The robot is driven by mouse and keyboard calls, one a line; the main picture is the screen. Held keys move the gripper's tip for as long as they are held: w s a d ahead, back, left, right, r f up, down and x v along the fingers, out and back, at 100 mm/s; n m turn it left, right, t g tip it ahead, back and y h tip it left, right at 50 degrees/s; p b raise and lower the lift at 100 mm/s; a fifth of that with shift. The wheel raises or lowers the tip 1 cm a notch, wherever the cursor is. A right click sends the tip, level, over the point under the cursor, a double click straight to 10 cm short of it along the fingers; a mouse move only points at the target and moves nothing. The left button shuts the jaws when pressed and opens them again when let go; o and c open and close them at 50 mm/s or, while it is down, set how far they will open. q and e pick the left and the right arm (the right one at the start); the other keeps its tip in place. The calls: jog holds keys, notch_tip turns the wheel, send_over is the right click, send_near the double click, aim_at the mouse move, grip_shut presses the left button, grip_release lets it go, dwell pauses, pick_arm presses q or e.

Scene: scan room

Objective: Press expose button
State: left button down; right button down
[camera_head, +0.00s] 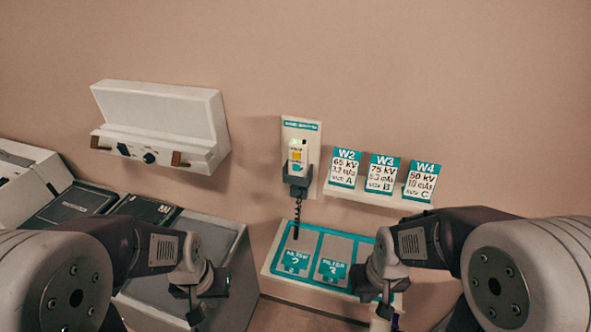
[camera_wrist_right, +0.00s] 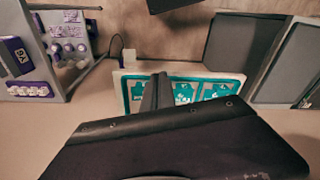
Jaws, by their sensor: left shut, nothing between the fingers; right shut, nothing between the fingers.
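A hand switch (camera_head: 298,155) hangs in a dark holder on a pale wall plate (camera_head: 312,129) with a teal label. It has a small green light and a yellow-orange patch on its front; which part is the expose button I cannot tell for sure. A dark coiled cord (camera_head: 297,215) runs down from it. My left gripper (camera_head: 195,308) is shut and empty, low and left of the switch, by the grey cabinet. My right gripper (camera_head: 384,303) is shut and empty, low and right of the switch, near the filter tray; its dark fingers show in the right wrist view (camera_wrist_right: 158,92).
A teal-edged filter tray (camera_head: 319,232) with filter cards lies below the switch. Cards W2, W3 and W4 (camera_head: 382,173) stand on a wall shelf to the right. A white wall box (camera_head: 160,105) with a knob hangs left. The wrist view shows a purple-knobbed console (camera_wrist_right: 50,60).

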dwell(0.7)
jog(key=w+r+m+t, duration=0.4)
jog(key=w+m+t, duration=0.1)
jog(key=w+m, duration=0.6)
jog(key=m+t+y+p, duration=0.3)
jog(key=m+t+p, duration=0.1)
jog(key=m+t, duration=0.35)
send_near(296, 168)
jog(key=d, duration=0.2)
jog(key=s+a+f+n+g+y+p, duration=0.1)
jog(key=s+a+f, duration=0.2)
jog(key=a, duration=0.4)
jog(key=shift+s+a+g+y+p, duration=0.2)
jog(key=shift+s+g+y+p, duration=0.1)
jog(key=shift+s+g+p, duration=0.05)
jog(key=shift+w+f+n, duration=0.1)
jog(key=shift+w+n, duration=0.05)
jog(key=shift+n, duration=0.1)
jog(key=w+d+p, duration=0.1)
jog(key=w+d, duration=0.1)
jog(key=w, duration=0.6)
jog(key=shift+d, duration=0.35)
